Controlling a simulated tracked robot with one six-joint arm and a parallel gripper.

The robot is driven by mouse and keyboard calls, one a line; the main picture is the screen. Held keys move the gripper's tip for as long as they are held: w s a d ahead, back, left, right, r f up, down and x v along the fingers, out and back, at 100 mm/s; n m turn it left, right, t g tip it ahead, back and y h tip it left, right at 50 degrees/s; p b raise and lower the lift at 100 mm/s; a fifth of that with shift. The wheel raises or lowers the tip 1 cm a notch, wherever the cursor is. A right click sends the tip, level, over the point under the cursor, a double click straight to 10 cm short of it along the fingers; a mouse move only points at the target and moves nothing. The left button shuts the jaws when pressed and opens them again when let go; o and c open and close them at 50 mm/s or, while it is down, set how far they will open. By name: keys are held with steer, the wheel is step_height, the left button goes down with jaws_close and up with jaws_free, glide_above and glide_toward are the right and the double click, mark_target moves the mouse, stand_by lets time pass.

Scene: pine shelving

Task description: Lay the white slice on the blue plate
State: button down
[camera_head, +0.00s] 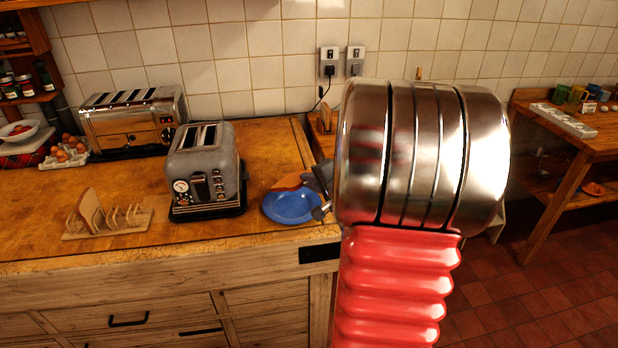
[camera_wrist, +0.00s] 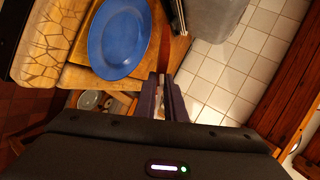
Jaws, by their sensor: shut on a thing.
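The blue plate (camera_head: 291,207) lies on the wooden counter near its right front corner. It also shows in the wrist view (camera_wrist: 118,40), left of my fingers. My gripper (camera_head: 322,188) is at the plate's right side, partly hidden by my arm. In the wrist view my gripper (camera_wrist: 165,98) is shut on a thin, brown-edged slice (camera_wrist: 166,50), seen nearly edge-on beside the plate. In the head view the slice (camera_head: 289,182) shows as a brown shape at the plate's back edge. No white face is clear, and I cannot tell whether it touches the plate.
A grey toaster (camera_head: 205,172) stands just left of the plate. A larger steel toaster (camera_head: 133,122) is behind it. A wooden toast rack (camera_head: 108,217) is at the front left, and eggs (camera_head: 68,152) lie farther back. Bare counter lies between rack and toasters.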

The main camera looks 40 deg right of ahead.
steer(key=shift+f, duration=2.1)
steer(key=c, duration=1.7)
jaws_free()
steer(key=shift+c, duration=0.2)
steer(key=v, duration=1.3)
steer(key=shift+s+a, duration=0.2)
steer(key=shift+s, duration=0.15)
steer(key=shift+r, duration=0.1)
